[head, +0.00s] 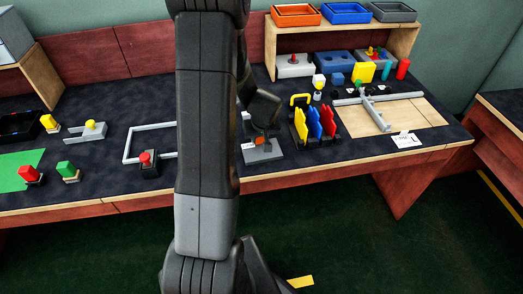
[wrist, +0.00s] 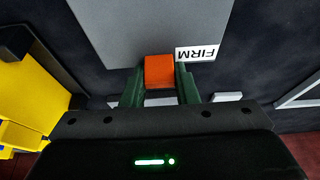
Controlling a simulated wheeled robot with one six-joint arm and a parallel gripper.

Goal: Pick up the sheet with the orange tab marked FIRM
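The grey sheet (wrist: 150,28) fills the upper middle of the wrist view. Its orange tab (wrist: 159,72) is at its near edge, with a white label reading FIRM (wrist: 198,53), upside down, beside it. The green fingers of my gripper (wrist: 159,84) stand on both sides of the tab and appear to touch it, so the gripper looks shut on it. My arm hides part of that area. I cannot tell whether the sheet is off the table.
A rack with yellow, red and blue boards (head: 314,122) stands close to the right of my gripper. A red button box (head: 148,163) and a grey frame (head: 133,143) lie to the left. A wooden board (head: 415,112) with grey bars is farther right.

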